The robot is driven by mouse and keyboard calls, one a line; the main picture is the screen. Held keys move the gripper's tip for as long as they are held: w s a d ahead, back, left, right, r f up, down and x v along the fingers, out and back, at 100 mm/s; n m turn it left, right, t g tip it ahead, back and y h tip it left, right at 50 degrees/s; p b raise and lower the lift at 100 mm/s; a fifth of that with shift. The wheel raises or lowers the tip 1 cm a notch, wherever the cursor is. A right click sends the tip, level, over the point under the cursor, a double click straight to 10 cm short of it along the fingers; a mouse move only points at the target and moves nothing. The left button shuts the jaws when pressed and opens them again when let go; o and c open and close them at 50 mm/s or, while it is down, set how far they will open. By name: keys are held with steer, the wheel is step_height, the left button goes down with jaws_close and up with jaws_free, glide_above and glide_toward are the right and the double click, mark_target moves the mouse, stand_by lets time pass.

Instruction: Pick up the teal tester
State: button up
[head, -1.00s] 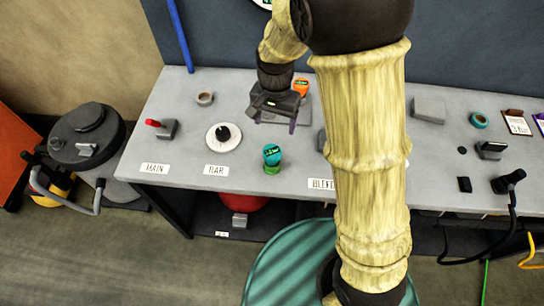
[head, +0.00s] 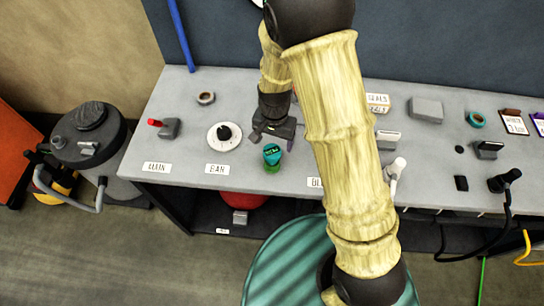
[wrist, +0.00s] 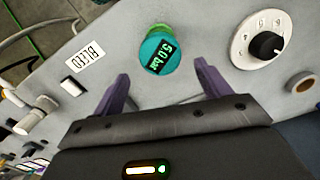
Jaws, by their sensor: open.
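The teal tester (head: 272,155) stands on the grey bench near its front edge, on a green base. In the wrist view the tester (wrist: 159,52) shows a dark display reading 5.0 bar. My gripper (head: 272,140) is just behind the tester in the head view. In the wrist view my gripper (wrist: 165,80) has its two purple fingers spread wide, with nothing between them. The tester lies ahead of the fingertips, roughly in line with the gap, and apart from both fingers.
A white dial with a black knob (head: 224,136) stands left of the tester; the same dial (wrist: 262,42) is at the right in the wrist view. A red-tipped lever (head: 165,127) is farther left. A white-handled valve (head: 396,172) stands to the right. The label plates (head: 218,169) lie along the front edge.

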mark_target(272, 150)
steer(key=f, duration=0.1)
steer(key=f+p, duration=0.1)
steer(key=s+f, duration=0.1)
steer(key=shift+a+f+p, duration=0.25)
steer(key=shift+a+p, duration=0.05)
steer(key=shift+p, duration=0.1)
steer(key=shift+w+f, duration=0.1)
steer(key=shift+f, duration=0.6)
steer(key=c, duration=1.1)
steer(key=shift+r, duration=0.2)
step_height(272, 150, up, 10)
steer(key=shift+f+b, duration=0.15)
steer(key=shift+b, duration=0.95)
